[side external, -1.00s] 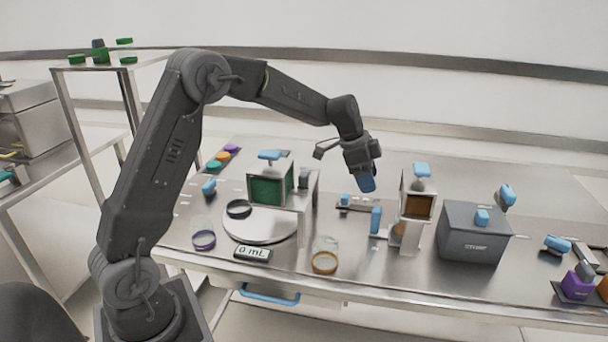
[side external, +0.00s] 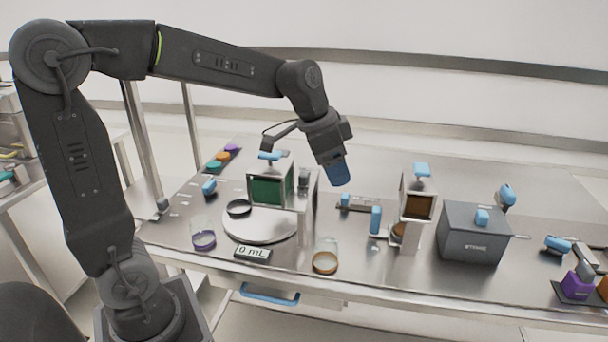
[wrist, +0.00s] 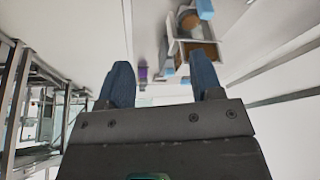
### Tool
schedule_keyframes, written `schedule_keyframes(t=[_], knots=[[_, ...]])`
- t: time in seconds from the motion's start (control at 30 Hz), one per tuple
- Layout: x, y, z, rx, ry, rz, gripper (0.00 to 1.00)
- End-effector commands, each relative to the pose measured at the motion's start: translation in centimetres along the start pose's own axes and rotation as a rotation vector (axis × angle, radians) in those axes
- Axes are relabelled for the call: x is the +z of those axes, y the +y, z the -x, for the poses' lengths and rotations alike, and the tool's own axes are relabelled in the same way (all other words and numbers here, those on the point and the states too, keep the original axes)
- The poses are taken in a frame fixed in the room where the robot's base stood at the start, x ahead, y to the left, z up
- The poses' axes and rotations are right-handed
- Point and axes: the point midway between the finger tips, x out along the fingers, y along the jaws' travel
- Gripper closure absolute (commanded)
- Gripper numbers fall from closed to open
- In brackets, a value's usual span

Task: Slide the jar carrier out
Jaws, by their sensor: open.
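My gripper (side external: 338,174) is in the air above the middle of the steel table, left of the brown-filled dispenser (side external: 418,206). Its two blue fingers are apart and empty in the wrist view (wrist: 161,88). The jar carrier is not plain to tell; a low part with an upright blue handle (side external: 376,220) sits left of the dispenser's foot, and a small round brownish jar (side external: 398,233) shows under the dispenser. My gripper touches neither. In the wrist view the dispenser (wrist: 197,48) shows beyond the right finger.
A green-filled dispenser (side external: 267,191) stands beside a round white plate (side external: 262,232) on the left. A clear jar with an orange ring (side external: 325,260) is near the front edge. A grey lidded bin (side external: 474,239) stands right of the brown dispenser. The table's back is mostly clear.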

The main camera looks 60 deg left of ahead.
Motion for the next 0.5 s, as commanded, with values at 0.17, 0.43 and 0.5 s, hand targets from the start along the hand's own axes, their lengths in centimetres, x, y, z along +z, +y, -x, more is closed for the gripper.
schedule_keyframes(t=[0.17,0.43,0.5], knots=[[2.2,2.2,1.7,-0.032,0.011,0.063,0.4],[4.8,4.3,3.0,-0.065,0.024,0.14,0.4],[5.1,4.5,3.1,-0.07,0.026,0.15,0.4]])
